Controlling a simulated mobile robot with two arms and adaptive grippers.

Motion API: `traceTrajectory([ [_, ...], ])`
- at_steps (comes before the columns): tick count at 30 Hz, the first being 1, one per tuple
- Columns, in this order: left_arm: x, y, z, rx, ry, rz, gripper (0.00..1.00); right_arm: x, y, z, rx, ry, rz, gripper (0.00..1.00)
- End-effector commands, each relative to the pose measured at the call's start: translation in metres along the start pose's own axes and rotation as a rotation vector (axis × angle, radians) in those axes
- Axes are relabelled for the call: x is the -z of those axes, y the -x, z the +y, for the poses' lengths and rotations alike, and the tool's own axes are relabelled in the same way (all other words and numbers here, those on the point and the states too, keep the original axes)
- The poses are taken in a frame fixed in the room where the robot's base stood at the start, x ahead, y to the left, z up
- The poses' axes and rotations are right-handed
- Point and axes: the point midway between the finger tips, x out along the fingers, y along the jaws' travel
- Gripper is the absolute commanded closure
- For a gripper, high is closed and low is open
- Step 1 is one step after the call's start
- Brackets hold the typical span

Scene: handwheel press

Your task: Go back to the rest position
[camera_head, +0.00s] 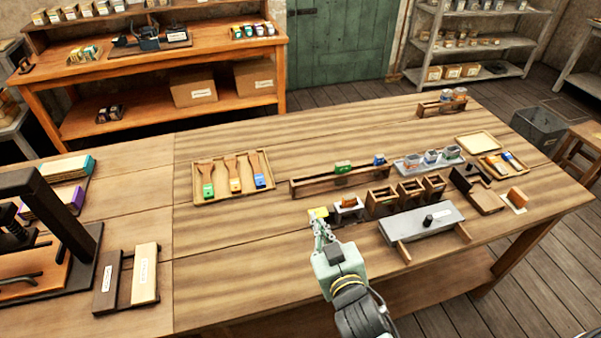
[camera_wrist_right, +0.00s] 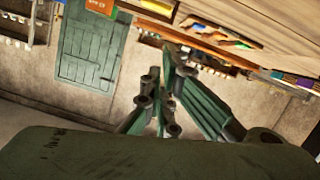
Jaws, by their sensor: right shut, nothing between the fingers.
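My right gripper (camera_head: 320,224) is over the front part of the workbench (camera_head: 240,235) in the head view, with its arm coming in from the bottom. Its fingers are shut and hold nothing. In the right wrist view the closed green fingers (camera_wrist_right: 165,100) show, with the room tilted behind them. A small yellow block (camera_head: 318,213) shows just beyond the fingertips; whether they touch it I cannot tell. My left gripper is not in view.
A grey slab with a black knob (camera_head: 420,222) and small wooden boxes (camera_head: 382,200) stand right of the gripper. A tray of brushes (camera_head: 233,178) lies behind. A dark press (camera_head: 50,225) stands at the left. The bench middle-left is bare.

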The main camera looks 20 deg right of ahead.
Motion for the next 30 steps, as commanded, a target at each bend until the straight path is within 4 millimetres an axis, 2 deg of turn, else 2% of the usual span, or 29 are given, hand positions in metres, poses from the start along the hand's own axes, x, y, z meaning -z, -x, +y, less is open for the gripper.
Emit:
traceTrajectory([
  [5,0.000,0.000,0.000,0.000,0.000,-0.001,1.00,-0.003,0.001,0.002,-0.002,-0.003,-0.013,1.00],
  [8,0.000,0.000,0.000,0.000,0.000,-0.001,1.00,-0.016,0.007,0.009,-0.013,-0.015,-0.080,1.00],
  [11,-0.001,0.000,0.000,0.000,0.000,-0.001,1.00,-0.042,0.022,0.020,-0.020,-0.036,-0.215,1.00],
  [15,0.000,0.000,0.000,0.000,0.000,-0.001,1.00,-0.085,0.060,0.028,0.006,-0.065,-0.460,1.00],
  [18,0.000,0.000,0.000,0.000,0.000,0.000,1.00,-0.107,0.090,0.027,0.046,-0.074,-0.609,1.00],
  [24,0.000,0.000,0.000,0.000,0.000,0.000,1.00,-0.132,0.142,0.020,0.133,-0.070,-0.825,1.00],
  [30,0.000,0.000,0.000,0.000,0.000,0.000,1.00,-0.145,0.192,0.013,0.227,-0.051,-0.995,1.00],
])
